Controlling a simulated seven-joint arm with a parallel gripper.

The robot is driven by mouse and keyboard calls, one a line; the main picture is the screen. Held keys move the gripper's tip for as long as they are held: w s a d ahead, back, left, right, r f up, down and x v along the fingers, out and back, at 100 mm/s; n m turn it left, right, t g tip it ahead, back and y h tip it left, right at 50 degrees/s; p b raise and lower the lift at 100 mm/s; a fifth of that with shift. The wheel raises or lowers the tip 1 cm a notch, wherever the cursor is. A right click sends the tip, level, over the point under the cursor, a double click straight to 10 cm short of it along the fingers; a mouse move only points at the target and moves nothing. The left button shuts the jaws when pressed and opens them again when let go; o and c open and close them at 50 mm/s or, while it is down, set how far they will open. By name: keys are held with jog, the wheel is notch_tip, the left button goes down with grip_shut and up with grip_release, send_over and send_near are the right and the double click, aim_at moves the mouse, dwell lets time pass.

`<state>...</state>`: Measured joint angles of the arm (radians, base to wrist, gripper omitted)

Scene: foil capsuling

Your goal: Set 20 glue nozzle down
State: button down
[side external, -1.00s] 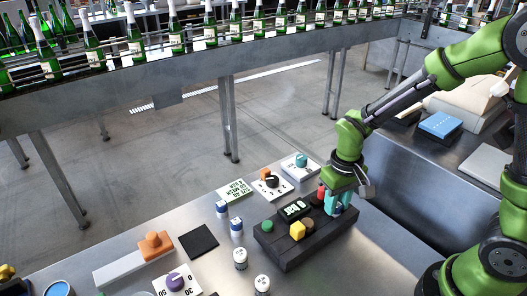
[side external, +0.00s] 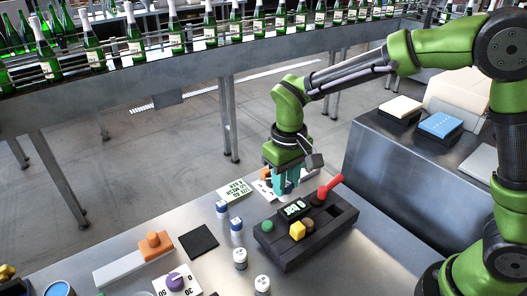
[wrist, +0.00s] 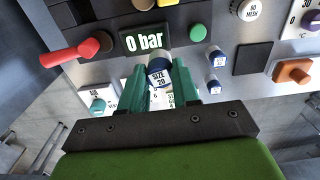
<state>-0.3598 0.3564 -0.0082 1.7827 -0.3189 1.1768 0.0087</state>
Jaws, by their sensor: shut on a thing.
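The size 20 glue nozzle (wrist: 158,76), a small blue and white cylinder marked "SIZE 20", is between the teal fingers of my gripper (wrist: 163,90). In the side view my gripper (side external: 287,186) is shut and points down behind the black control box (side external: 308,236), near the white dial plates. The nozzle is mostly hidden by the fingers there. The gripper appears to be above the table; its exact height is unclear. Two similar blue-and-white nozzles, one (side external: 222,208) behind the other (side external: 236,225), stand upright on the table to the left of the box.
The control box carries a red lever (side external: 330,187), a green button (side external: 267,226), a yellow knob (side external: 297,230) and a display reading "0 bar" (wrist: 145,41).

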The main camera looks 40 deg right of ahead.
jog(key=w+a+f+n, duration=0.1)
jog(key=w+a, duration=0.2)
jog(key=a, duration=0.5)
jog(key=w+a+f+n, duration=0.1)
jog(key=w+a, duration=0.3)
jog(key=a, duration=0.4)
send_over(198, 241)
notch_tip(198, 241, down, 7)
jog(key=shift+f, duration=0.1)
jog(key=shift+f, duration=0.1)
jog(key=c, duration=0.8)
grip_release()
